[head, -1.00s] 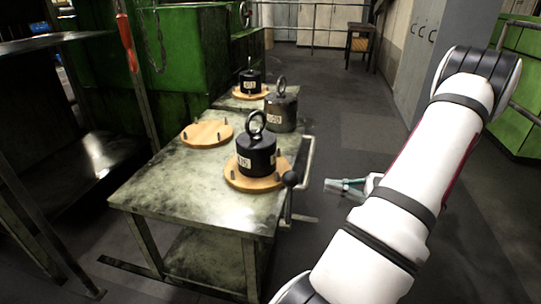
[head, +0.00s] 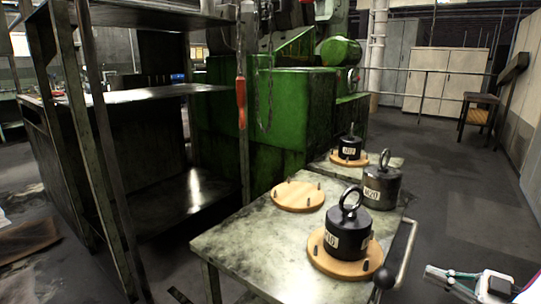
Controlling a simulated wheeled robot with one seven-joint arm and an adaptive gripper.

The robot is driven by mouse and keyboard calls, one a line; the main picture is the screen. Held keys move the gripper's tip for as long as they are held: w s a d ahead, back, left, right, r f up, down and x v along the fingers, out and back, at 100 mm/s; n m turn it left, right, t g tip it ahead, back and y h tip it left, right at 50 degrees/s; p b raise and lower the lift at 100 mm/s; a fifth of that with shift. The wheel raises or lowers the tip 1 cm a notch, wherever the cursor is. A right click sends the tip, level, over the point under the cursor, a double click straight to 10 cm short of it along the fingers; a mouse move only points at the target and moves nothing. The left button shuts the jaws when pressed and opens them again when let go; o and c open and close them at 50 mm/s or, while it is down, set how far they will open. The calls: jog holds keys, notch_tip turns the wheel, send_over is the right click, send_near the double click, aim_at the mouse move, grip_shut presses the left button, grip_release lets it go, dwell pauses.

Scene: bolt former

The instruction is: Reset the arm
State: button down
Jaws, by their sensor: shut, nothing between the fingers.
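My gripper (head: 432,273) is at the lower right of the head view, right of the metal table (head: 240,240). It is shut and empty, and it appears apart from the table. Its fingers point left, and most of my arm is outside the frame. On the table a black weight with a ring (head: 348,238) stands upright on a round wooden board (head: 340,267). An empty wooden board with pegs (head: 298,197) lies behind it to the left.
A dark weight (head: 382,188) and a smaller black weight (head: 350,149) stand farther back. A metal rack (head: 150,93) is at left, a green machine (head: 290,105) behind. Open floor (head: 450,190) lies right.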

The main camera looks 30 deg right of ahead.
jog(key=w+d+r+m+g+h, duration=0.1)
jog(key=w+d+r+g+h, duration=0.2)
jog(key=w, duration=0.6)
jog(key=w+d+r+g+h, duration=0.1)
jog(key=w+d+r+h, duration=0.15)
jog(key=w+h, duration=0.45)
jog(key=w+a+r+m+g+h, duration=0.3)
jog(key=w+a+r+m+g, duration=0.15)
jog(key=w+r, duration=0.4)
jog(key=s+a+r+m+g, duration=0.15)
jog(key=s+a, duration=0.25)
jog(key=a, duration=0.4)
jog(key=s+a+r+m+g, duration=0.1)
jog(key=s+a+r+m, duration=0.2)
jog(key=a, duration=0.4)
jog(key=s+a+f+n+g+y, duration=0.1)
jog(key=s+a+f+g+y, duration=0.15)
jog(key=s+a, duration=0.9)
jog(key=s+a+f+g+y, duration=0.1)
jog(key=s+a+g+y, duration=0.25)
jog(key=s+a, duration=0.85)
notch_tip(320, 180, up, 30)
jog(key=w+t+p, duration=0.1)
jog(key=t+p, duration=0.3)
jog(key=p, duration=2.5)
jog(key=shift+r+t+p, duration=0.15)
jog(key=shift+t+p, duration=0.15)
jog(key=shift+t, duration=0.1)
